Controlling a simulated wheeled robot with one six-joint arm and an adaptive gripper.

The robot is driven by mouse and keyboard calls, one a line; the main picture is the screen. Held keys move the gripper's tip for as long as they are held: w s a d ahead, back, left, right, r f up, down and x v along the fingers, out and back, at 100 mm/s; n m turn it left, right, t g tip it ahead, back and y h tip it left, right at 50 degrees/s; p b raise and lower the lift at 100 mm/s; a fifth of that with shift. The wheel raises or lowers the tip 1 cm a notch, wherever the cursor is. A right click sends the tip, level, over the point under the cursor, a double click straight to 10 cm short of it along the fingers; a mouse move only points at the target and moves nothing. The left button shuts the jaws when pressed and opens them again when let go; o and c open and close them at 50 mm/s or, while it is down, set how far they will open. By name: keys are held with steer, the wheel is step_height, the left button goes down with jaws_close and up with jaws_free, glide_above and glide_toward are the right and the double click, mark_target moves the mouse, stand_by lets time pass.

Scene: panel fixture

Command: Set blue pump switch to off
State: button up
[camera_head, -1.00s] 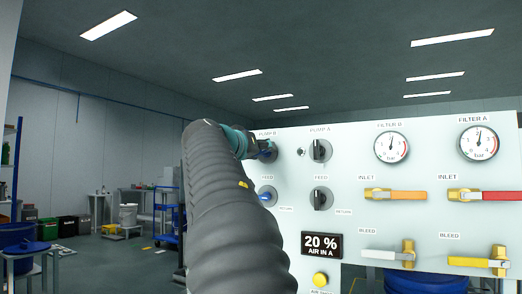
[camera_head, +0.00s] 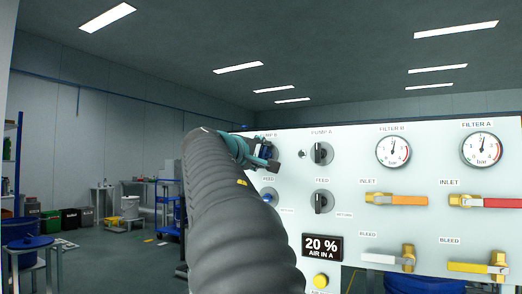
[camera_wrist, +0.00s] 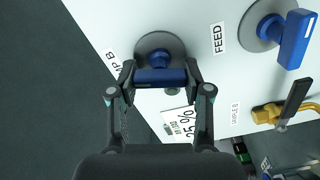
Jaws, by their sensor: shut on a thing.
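The blue pump switch is the blue handle (camera_wrist: 160,78) on a round grey base under the PUMP B label, seen in the wrist view. My gripper (camera_wrist: 160,74) has one finger at each end of this handle and is shut on it. In the head view my gripper (camera_head: 268,156) is at the PUMP B spot at the panel's upper left, and it and my arm mostly hide the switch. The switch's position marks cannot be read.
The white panel (camera_head: 350,215) also bears a blue FEED switch (camera_wrist: 295,38), a black PUMP A switch (camera_head: 320,153), a black FEED switch (camera_head: 321,201), gauges and valve levers. A display (camera_head: 322,247) reads 20 % AIR IN A. Open floor lies left of the panel.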

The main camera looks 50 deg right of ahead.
steer(key=shift+n+p, duration=0.5)
steer(key=shift+n, duration=1.1)
steer(key=o, duration=1.2)
steer(key=shift+a, duration=0.15)
steer(key=v, duration=1.1)
steer(key=shift+s+a, duration=0.1)
steer(key=shift+a, duration=0.25)
